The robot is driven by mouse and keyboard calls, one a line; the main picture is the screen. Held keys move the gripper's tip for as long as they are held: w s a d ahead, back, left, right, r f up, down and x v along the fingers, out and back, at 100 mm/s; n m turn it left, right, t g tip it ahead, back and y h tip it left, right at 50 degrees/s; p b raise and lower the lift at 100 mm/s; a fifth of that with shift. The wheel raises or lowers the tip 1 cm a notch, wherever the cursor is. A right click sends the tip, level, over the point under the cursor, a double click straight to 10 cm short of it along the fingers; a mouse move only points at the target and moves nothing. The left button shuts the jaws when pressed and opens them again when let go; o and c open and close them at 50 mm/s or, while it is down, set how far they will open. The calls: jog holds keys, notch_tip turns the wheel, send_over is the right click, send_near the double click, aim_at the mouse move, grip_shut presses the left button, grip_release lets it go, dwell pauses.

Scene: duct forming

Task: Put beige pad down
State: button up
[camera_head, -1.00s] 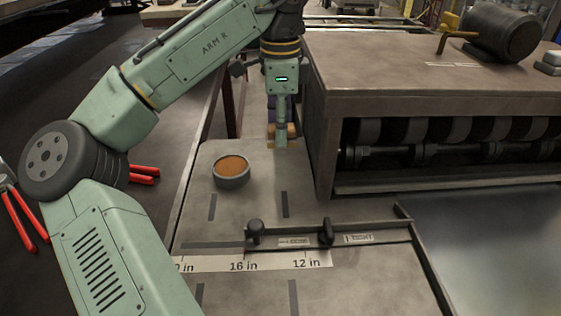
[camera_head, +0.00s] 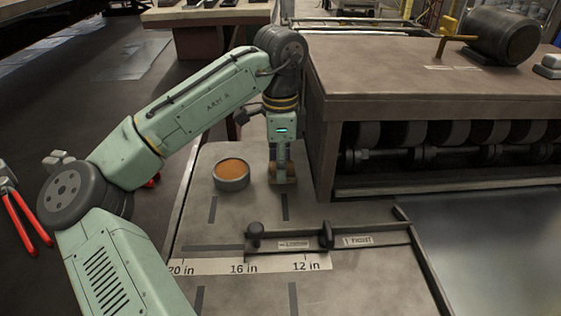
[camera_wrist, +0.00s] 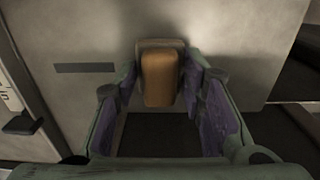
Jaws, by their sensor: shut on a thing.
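The beige pad (camera_wrist: 160,78) is a tan block with a grey-brown rim behind it, between my fingertips in the wrist view. In the head view only a small part of the pad (camera_head: 291,177) shows, mostly hidden by my fingers. My gripper (camera_head: 282,177) is shut on the pad and points straight down, low over the worktable (camera_head: 245,215), left of the big machine. It also shows in the wrist view (camera_wrist: 160,85). The pad is at or just above the tabletop; I cannot tell whether it touches.
A round grey bowl with orange-brown filling (camera_head: 231,173) stands just left of my gripper. The brown roller machine (camera_head: 430,85) is close on the right. A rail with two dark knobs (camera_head: 327,235) and a measuring strip (camera_head: 215,265) lie nearer. Dark stripes mark the tabletop.

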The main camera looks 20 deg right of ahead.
jog(key=o, duration=1.2)
notch_tip(320, 180, up, 12)
jog(key=shift+r, duration=0.1)
